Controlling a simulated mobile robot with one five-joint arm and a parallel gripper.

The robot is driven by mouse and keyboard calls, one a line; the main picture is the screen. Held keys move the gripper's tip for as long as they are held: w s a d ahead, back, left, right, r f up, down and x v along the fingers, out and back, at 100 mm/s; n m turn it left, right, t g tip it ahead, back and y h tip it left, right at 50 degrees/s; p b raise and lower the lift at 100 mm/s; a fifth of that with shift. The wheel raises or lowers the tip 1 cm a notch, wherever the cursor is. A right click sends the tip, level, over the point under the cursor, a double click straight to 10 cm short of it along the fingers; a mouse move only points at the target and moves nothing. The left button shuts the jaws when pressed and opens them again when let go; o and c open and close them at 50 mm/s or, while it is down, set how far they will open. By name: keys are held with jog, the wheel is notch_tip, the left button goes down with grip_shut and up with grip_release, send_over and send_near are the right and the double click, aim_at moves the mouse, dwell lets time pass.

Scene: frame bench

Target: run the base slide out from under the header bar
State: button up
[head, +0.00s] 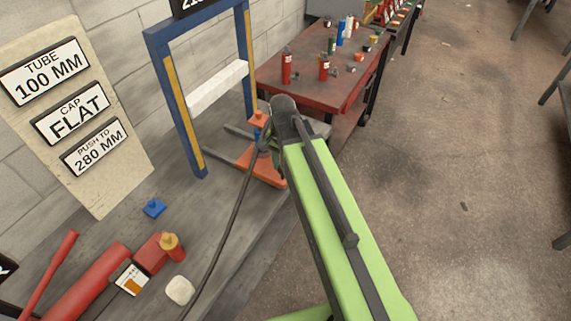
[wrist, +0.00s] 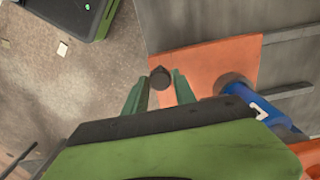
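The base slide is an orange plate (head: 262,169) low at the foot of the blue frame. Its orange surface (wrist: 205,62) fills the middle of the wrist view. A dark round knob (wrist: 160,77) stands near the plate's edge. My gripper (wrist: 159,80) has its two green fingers apart, one on each side of the knob, with narrow gaps showing. In the head view my arm hides most of the gripper. The white header bar (head: 217,87) spans the blue frame above and behind the plate. A blue cylinder with a white mark (wrist: 268,112) stands on the plate.
The blue frame's left post (head: 181,110) stands left of my arm. A dark cable (head: 222,225) runs down past it. A red bench (head: 320,90) with bottles is behind. A red cylinder (head: 95,285) lies front left. Floor at right is open.

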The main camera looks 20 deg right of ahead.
jog(key=o, duration=0.3)
notch_tip(320, 180, up, 18)
jog(key=p, duration=1.7)
jog(key=shift+f, duration=0.25)
jog(key=s+f+n+b, duration=0.1)
jog(key=n, duration=0.2)
jog(key=s+f+n+b, duration=0.1)
jog(key=n, duration=0.2)
jog(key=s+f+n+b, duration=0.1)
jog(key=s+n, duration=0.1)
jog(key=shift+d+f+n, duration=0.25)
jog(key=shift+f+n, duration=0.1)
jog(key=shift+n, duration=0.05)
